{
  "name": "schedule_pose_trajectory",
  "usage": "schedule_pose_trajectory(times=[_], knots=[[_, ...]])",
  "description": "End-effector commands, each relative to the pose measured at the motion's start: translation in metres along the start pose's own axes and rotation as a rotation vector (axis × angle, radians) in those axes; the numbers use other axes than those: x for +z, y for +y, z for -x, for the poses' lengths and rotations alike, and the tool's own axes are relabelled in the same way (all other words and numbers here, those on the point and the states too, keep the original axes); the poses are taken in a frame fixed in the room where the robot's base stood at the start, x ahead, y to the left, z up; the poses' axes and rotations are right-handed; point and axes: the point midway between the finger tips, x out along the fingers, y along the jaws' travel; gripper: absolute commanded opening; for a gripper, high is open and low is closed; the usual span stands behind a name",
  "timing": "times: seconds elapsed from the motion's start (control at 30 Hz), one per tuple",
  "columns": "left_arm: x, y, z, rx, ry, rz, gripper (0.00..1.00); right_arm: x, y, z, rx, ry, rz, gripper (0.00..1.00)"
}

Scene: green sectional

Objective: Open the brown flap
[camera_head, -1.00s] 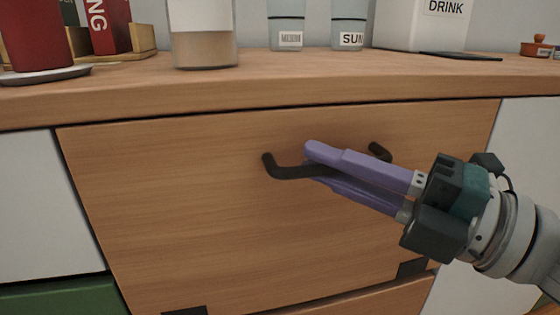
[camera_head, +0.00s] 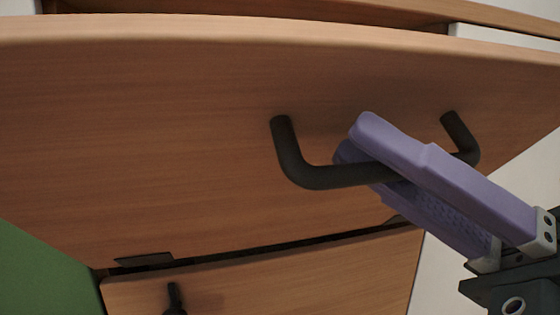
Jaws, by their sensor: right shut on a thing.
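The brown flap (camera_head: 150,150) is a wood-coloured front panel that fills most of the head view. Its top edge stands out from the cabinet, so the flap is tilted outward, partly open. A dark hinge plate (camera_head: 145,260) shows at its lower edge. A black bar handle (camera_head: 330,176) is fixed to the flap, right of the middle. My right gripper (camera_head: 354,142) comes in from the lower right. Its purple fingers are shut on the handle bar, one above and one below it. Part of the bar is hidden behind the fingers. My left gripper is out of view.
The wooden counter edge (camera_head: 400,14) runs along the top, behind the flap's top edge. Below the flap is another wooden front (camera_head: 300,275) with a dark handle (camera_head: 174,298). A green panel (camera_head: 40,275) is at the lower left.

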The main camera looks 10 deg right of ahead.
Motion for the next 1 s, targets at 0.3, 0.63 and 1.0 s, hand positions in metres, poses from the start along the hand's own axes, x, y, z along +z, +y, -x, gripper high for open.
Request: schedule_pose_trajectory(times=[0.3, 0.63, 1.0], knots=[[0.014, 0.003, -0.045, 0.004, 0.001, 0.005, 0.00, -0.052, -0.025, 0.053, 0.000, -0.003, -0.007, 0.00], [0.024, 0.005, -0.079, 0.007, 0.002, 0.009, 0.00, -0.089, -0.054, 0.089, 0.003, -0.003, -0.006, 0.00], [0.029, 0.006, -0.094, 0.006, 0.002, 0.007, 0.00, -0.104, -0.071, 0.103, 0.004, 0.000, -0.007, 0.00]])
